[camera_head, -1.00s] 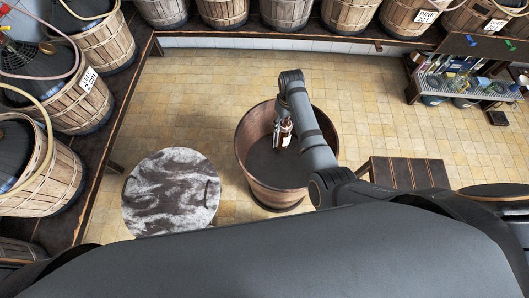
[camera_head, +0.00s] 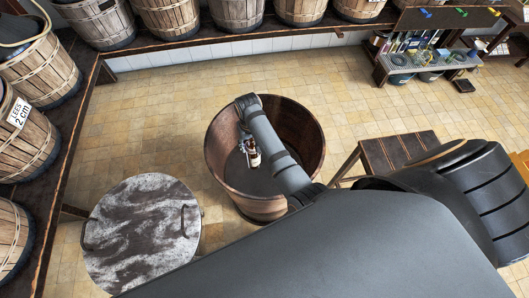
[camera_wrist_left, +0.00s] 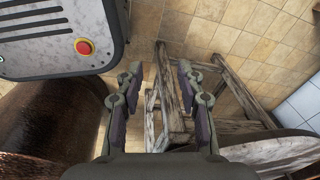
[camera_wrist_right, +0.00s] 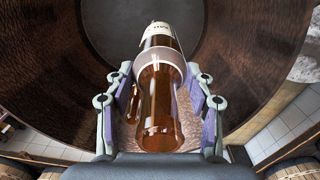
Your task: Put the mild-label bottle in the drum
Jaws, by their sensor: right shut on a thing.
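The brown bottle (camera_head: 253,158) with a pale label is in my right gripper (camera_head: 245,142), at the open mouth of the wooden drum (camera_head: 262,206). In the right wrist view the amber bottle (camera_wrist_right: 160,110) lies between both fingers of my right gripper (camera_wrist_right: 160,95), its labelled end pointing into the drum (camera_wrist_right: 240,75). The label's words are too small to read. The drum's dark floor shows beyond the bottle; I cannot tell how far below it is. My left gripper (camera_wrist_left: 159,80) is open and empty in its wrist view, and is outside the head view.
A dark wooden stool (camera_head: 398,152) stands right. A tool rack (camera_head: 408,60) is at back right. Tiled floor behind the drum is clear.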

